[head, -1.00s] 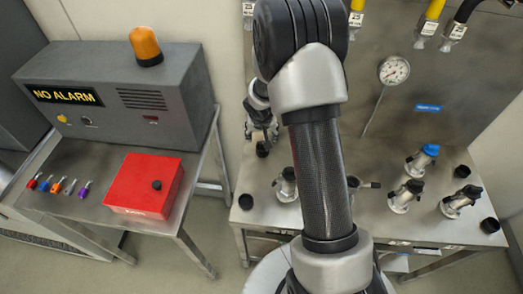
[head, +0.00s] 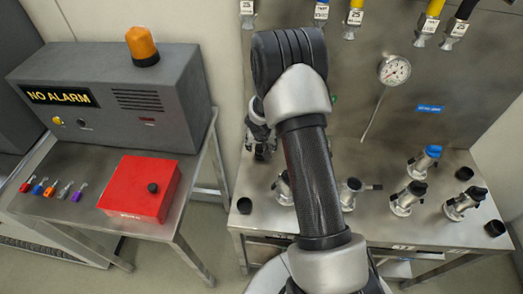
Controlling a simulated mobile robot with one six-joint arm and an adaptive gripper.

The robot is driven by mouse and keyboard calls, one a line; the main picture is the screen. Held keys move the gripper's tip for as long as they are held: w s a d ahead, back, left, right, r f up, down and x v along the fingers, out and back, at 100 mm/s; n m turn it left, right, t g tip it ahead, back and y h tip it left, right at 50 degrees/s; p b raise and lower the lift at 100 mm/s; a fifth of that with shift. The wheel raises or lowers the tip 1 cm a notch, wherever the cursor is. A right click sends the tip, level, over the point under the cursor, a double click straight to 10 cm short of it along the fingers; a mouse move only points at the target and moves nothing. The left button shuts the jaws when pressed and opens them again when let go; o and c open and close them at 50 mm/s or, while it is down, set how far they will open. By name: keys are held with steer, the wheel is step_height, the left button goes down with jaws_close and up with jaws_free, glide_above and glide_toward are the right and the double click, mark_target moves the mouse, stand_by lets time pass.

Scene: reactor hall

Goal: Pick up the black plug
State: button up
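Several black cup-shaped pieces that could be the black plug stand on the metal bench (head: 330,225): one at the left front (head: 245,205), one at the back right (head: 464,173), one at the front right (head: 494,228). I cannot tell which is meant. A black hose with a metal end (head: 458,30) also hangs at the upper right. My gripper (head: 261,152) points down over the bench's back left, behind and slightly right of the left black piece. It is small and dark, partly beside my arm, and its finger opening and contents are unclear.
Metal valve fittings (head: 402,198) stand on the bench, one with a blue top (head: 425,160). A gauge (head: 394,70) is on the back panel. Hose ends hang above. At left, a table holds a grey "NO ALARM" box (head: 110,95), a red box (head: 140,188) and small coloured pieces.

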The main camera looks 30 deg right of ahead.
steer(key=c, duration=1)
